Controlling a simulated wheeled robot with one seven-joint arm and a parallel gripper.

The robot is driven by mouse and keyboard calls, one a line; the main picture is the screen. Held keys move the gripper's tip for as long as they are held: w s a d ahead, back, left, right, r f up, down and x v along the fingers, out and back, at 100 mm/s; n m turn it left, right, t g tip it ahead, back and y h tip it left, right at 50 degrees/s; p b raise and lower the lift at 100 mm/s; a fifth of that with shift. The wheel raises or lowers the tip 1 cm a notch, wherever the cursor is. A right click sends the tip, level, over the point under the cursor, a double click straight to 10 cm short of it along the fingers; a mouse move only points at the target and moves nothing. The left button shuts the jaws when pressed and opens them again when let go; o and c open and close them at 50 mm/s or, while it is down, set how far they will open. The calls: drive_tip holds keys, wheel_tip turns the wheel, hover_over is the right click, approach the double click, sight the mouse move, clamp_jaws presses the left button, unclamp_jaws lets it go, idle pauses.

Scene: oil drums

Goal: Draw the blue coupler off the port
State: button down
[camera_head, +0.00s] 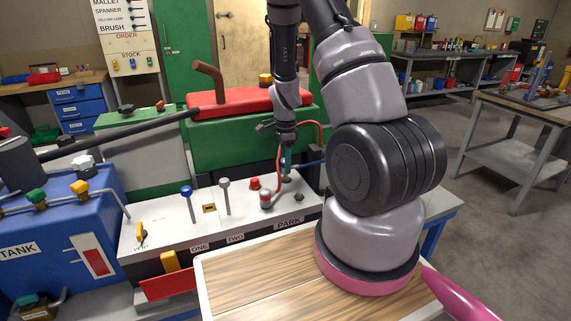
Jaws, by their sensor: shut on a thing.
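The blue coupler (287,166) shows as a small blue-teal upright piece just below my gripper (286,148), over the back right of the pale panel (180,220). My gripper points down and is shut on the coupler's upper part. A blue hose (311,163) runs from it to the right and goes behind my arm. The coupler's lower end is close above the panel near a dark fitting (287,179). At this size I cannot tell whether it still touches a port.
A red coupler (266,199) with a red hose stands just left and in front. Levers (187,200) stand farther left, and a PARK label (290,223) is on the panel front. A green box with a red lid (245,103) is behind. My arm hides the panel's right side.

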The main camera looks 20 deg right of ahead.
drive_tip(key=shift+r, duration=0.15)
drive_tip(key=shift+r, duration=1.85)
